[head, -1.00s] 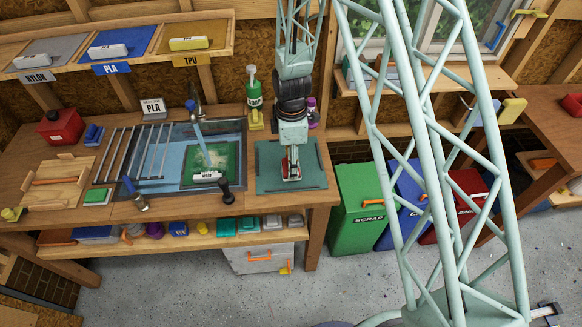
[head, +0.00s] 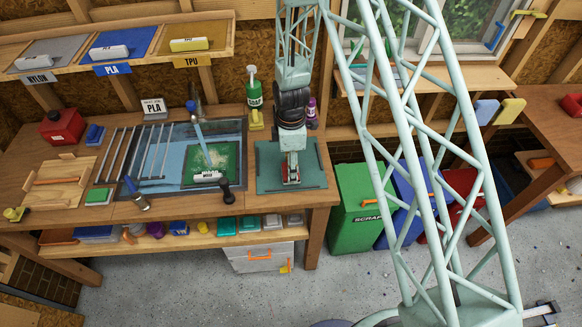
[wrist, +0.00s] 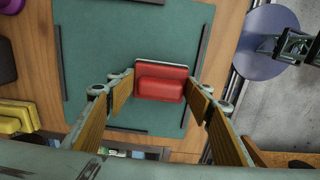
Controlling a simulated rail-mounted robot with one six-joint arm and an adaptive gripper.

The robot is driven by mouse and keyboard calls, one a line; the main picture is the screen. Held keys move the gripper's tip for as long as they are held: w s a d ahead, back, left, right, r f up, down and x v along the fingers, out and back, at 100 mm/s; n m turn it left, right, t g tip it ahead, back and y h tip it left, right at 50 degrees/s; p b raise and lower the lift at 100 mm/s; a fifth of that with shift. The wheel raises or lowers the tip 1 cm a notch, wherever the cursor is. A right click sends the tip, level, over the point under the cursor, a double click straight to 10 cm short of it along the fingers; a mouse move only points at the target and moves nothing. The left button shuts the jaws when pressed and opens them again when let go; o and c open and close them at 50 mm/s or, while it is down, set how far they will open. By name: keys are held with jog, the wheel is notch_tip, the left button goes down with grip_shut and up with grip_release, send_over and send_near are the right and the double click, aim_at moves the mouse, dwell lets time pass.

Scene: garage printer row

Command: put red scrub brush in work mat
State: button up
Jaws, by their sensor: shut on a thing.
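The red scrub brush (wrist: 162,83) is a small red block with a pale edge. It sits between the fingertips of my gripper (wrist: 161,86) in the wrist view, and the gripper is shut on it. In the head view my gripper (head: 291,180) points down over the work mat, with only a bit of red showing at its tips. The work mat (head: 267,181) is a teal sheet with dark edge strips at the right end of the bench. In the wrist view the mat (wrist: 100,50) lies behind the brush. I cannot tell whether the brush touches it.
A sink (head: 172,170) with a green wash board is left of the mat. A green soap bottle (head: 254,92) and a purple-topped bottle (head: 311,112) stand behind the mat. A green scrap bin (head: 357,211) is right of the bench. The mat around the brush looks clear.

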jog(key=shift+f, duration=0.1)
jog(key=o, duration=0.8)
jog(key=shift+c, duration=0.2)
jog(key=shift+r, duration=0.2)
notch_tip(320, 180, up, 12)
jog(key=b, duration=0.1)
dwell(0.8)
dwell(0.9)
